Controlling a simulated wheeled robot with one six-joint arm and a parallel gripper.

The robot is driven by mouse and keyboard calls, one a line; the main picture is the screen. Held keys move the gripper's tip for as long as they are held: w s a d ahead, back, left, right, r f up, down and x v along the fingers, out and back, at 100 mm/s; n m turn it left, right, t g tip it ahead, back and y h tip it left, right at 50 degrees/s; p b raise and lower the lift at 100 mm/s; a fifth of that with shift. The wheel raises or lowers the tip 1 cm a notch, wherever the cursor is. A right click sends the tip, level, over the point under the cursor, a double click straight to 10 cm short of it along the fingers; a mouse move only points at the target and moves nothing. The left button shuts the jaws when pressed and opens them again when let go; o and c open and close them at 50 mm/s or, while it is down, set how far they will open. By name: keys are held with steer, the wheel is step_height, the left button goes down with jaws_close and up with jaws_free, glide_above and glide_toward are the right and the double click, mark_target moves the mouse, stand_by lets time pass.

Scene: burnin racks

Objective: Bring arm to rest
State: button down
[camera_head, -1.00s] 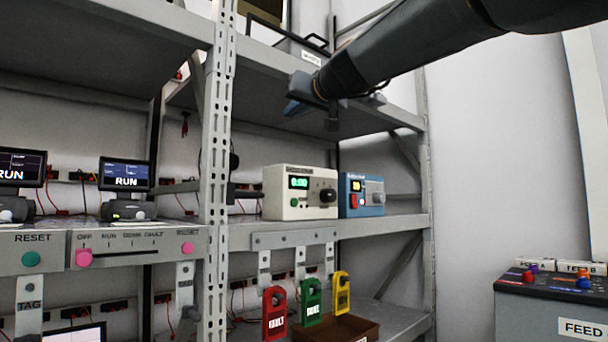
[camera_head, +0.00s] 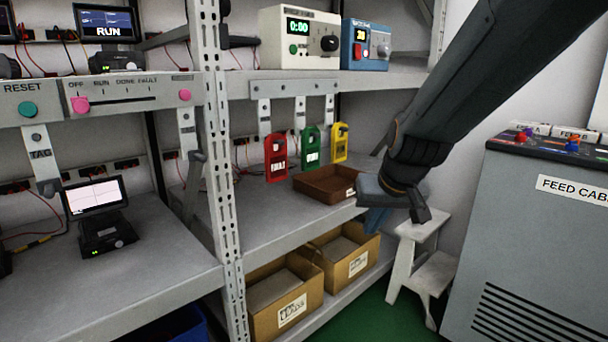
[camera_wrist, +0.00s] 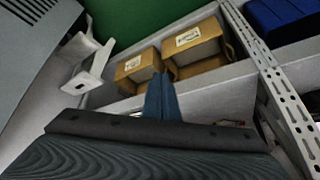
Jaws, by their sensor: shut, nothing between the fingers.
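My gripper (camera_head: 376,220) hangs at the end of my dark arm, right of the rack in the head view. It points down and is in front of the lower shelf's right end, near the white step stool. In the wrist view the blue fingers of my gripper (camera_wrist: 161,97) are together, with nothing between them. The fingertips partly cover the view towards the cardboard boxes.
The rack (camera_head: 215,150) carries a brown tray (camera_head: 322,193), red, green and yellow tags, and two instruments. Cardboard boxes (camera_head: 283,322) stand on the bottom shelf. A white step stool (camera_head: 418,232) and a grey feed cabinet (camera_head: 545,230) stand at the right.

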steer(key=s+d+f+g+h, duration=0.1)
steer(key=s+d+f+g, duration=0.25)
steer(key=s+f, duration=0.9)
steer(key=s+a+r+n+g, duration=0.1)
steer(key=s+a+r+n, duration=0.1)
steer(key=s+a+r, duration=0.35)
steer(key=s+a+r+n+g, duration=0.1)
steer(key=s+a+r+n, duration=0.1)
steer(key=s+a, duration=0.55)
steer(key=s+d+r+m+p, duration=0.1)
steer(key=d+r+m+p, duration=0.3)
steer(key=d+r+p, duration=1)
steer(key=r+p, duration=0.1)
steer(key=p, duration=0.7)
steer(key=shift+r+m+p, duration=0.3)
steer(key=shift+r+p, duration=0.05)
steer(key=shift+a, duration=0.1)
